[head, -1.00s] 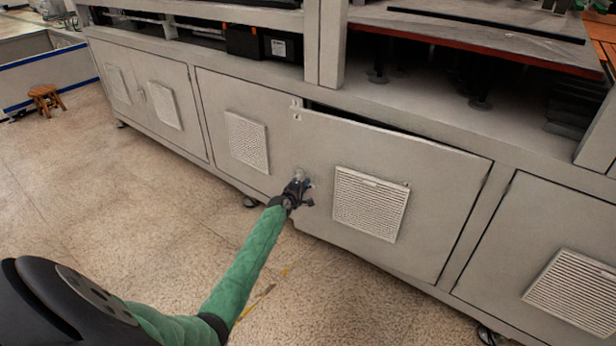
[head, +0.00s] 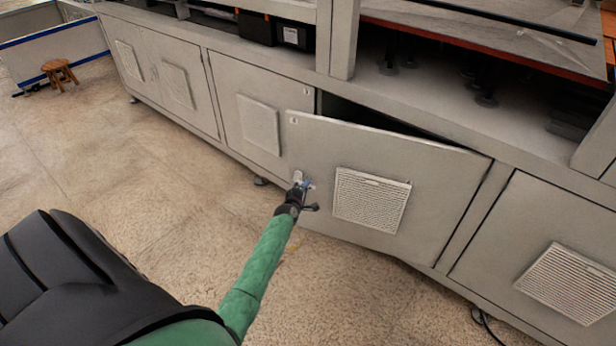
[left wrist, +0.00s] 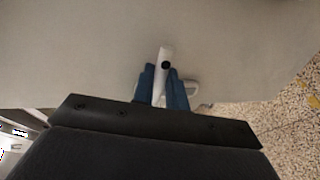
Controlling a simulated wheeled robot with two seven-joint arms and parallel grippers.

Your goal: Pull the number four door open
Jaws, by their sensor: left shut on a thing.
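The cabinet door (head: 440,190) with a louvred vent (head: 371,199) stands ajar. Its left edge is swung out from the cabinet, with a dark gap along its top, and it is hinged on the right. I cannot read a number on it. My left gripper (head: 299,185) is at the door's left edge, shut on the light-coloured handle (head: 297,176). In the left wrist view, the blue fingers (left wrist: 163,88) sit on both sides of the pale handle (left wrist: 161,75), against the grey door face. My right gripper is not in view.
Closed vented doors flank it, one to the left (head: 228,95) and one to the right (head: 540,230). A wooden stool (head: 59,74) stands far left. Speckled floor (head: 130,170) is open in front of the cabinet. A caster (head: 260,182) shows below it.

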